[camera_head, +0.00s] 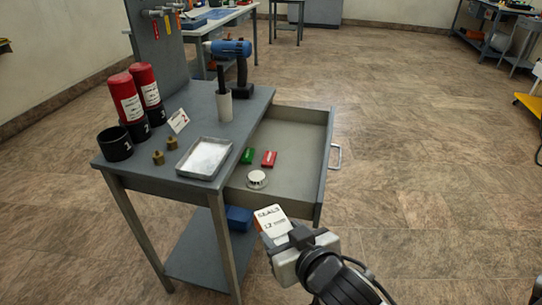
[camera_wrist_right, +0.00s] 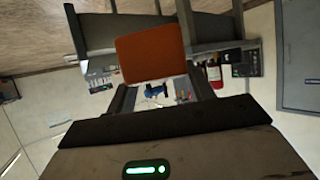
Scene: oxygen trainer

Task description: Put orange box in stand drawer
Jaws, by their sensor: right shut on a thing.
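The orange box (camera_wrist_right: 150,58) shows its plain orange face in the right wrist view, between my right gripper's fingers. In the head view, the box (camera_head: 270,220) shows a white face lettered "SEALS". My right gripper (camera_head: 289,240) is shut on its lower end and holds it tilted, near the front of the open drawer. The stand drawer (camera_head: 292,172) is pulled out to the right of the grey stand (camera_head: 158,183). Inside lie a green block (camera_head: 248,156), a red block (camera_head: 269,158) and a round white-metal piece (camera_head: 256,179). My left gripper is not in view.
On the stand are red cylinders (camera_head: 126,98), a black cup (camera_head: 115,143), brass fittings (camera_head: 158,157), a metal tray (camera_head: 204,158) and a blue driver (camera_head: 231,50). The drawer's right wall and handle (camera_head: 337,157) stick out. The drawer's back and right floor is clear.

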